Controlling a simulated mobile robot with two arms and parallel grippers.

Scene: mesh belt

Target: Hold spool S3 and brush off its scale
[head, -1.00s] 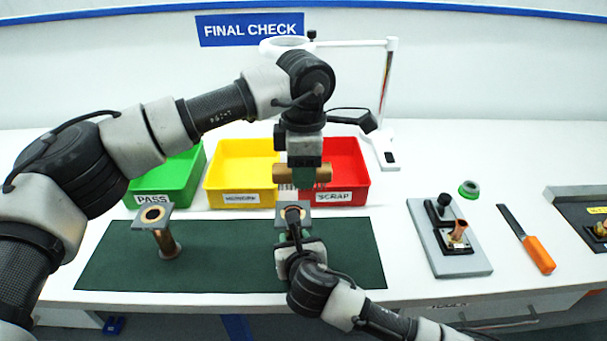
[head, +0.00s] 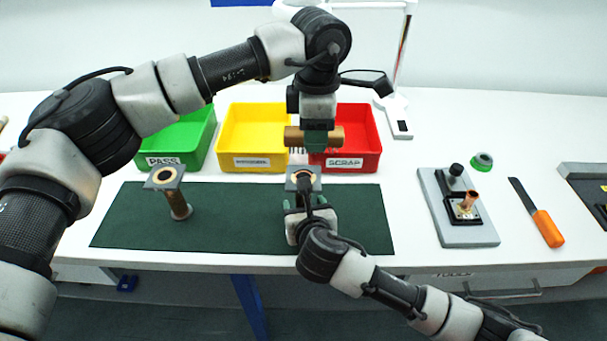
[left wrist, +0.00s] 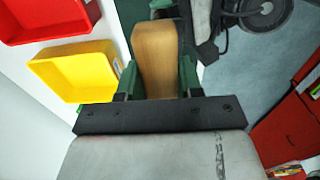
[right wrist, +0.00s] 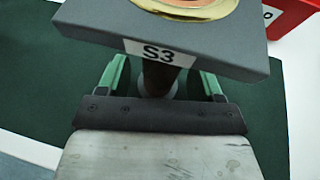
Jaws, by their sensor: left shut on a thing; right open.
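My left gripper (head: 319,140) is shut on a brush with a brown wooden block (head: 294,136) and dark bristles. The brush is level above spool S3, apart from it. The block fills the space between the fingers in the left wrist view (left wrist: 157,58). Spool S3 (head: 303,171) stands on the green mat, with a grey square top flange and a brass ring. Its S3 label shows on the flange in the right wrist view (right wrist: 215,60). My right gripper (right wrist: 163,82) is open, with fingers either side of the spool's stem below the flange. The lower stem is hidden.
Another spool (head: 165,178) stands on the mat (head: 235,215) at left. Green PASS (head: 178,142), yellow (head: 250,148) and red SCRAP bins (head: 360,145) stand behind. A grey fixture (head: 447,215), a green ring (head: 482,161) and an orange-handled tool (head: 548,228) lie at right.

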